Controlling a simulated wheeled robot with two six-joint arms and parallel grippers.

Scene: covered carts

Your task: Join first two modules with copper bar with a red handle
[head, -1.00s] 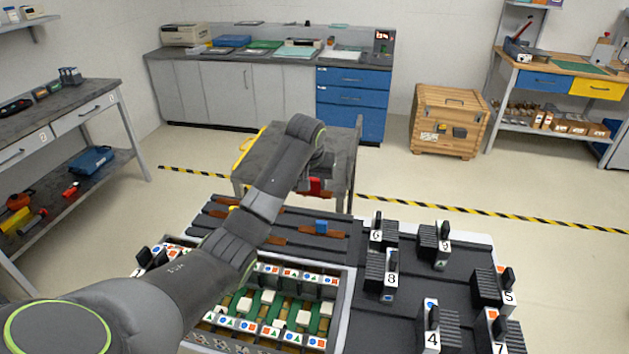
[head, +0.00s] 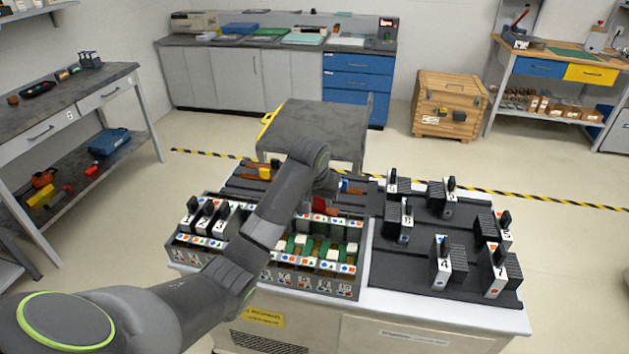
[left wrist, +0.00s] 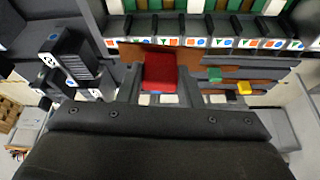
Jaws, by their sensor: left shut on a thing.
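My left gripper (head: 322,196) is shut on the red handle (left wrist: 160,73) of a copper bar (left wrist: 149,49). The red handle also shows in the head view (head: 319,205), over the area behind the rack's far right part. The rack (head: 300,285) has rows of symbol-marked sockets. Modules 1 (head: 187,219), 2 (head: 204,222) and 3 (head: 220,226) stand side by side at its left end. My forearm crosses in front of the rack's middle and hides part of it. My right gripper is not in view.
Behind the rack lies a dark tray with other bars, including yellow (head: 265,173) and blue (head: 345,186) handles. Loose modules, such as 4 (head: 440,268) and 8 (head: 406,225), stand on a dark tray at right. A grey cart (head: 318,125) stands behind.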

